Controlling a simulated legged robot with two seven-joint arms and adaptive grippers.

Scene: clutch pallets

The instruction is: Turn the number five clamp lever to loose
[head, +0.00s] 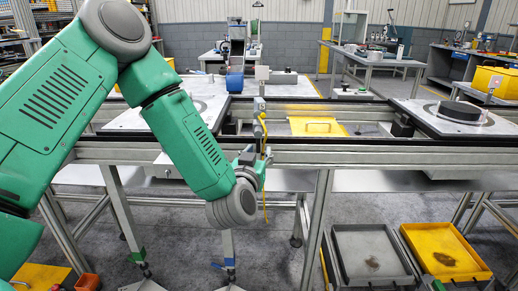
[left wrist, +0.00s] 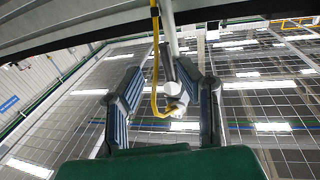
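My left gripper (head: 254,160) is at the front edge of the bench frame, pointing up, beside a thin post with a yellow cable (head: 264,135). In the left wrist view its two blue-padded fingers (left wrist: 166,95) are spread apart. A pale rounded fitting (left wrist: 173,92) on a grey rod shows between the fingers, with the yellow cable (left wrist: 155,50) looping to it. I cannot tell whether the fingers touch it. My right gripper is not in view.
The metal bench rail (head: 400,156) runs across the view. A yellow plate with a handle (head: 318,127) and a dark round disc (head: 460,111) lie on the bench. A grey tray (head: 338,238) and a yellow tray (head: 412,236) stand on the floor at lower right.

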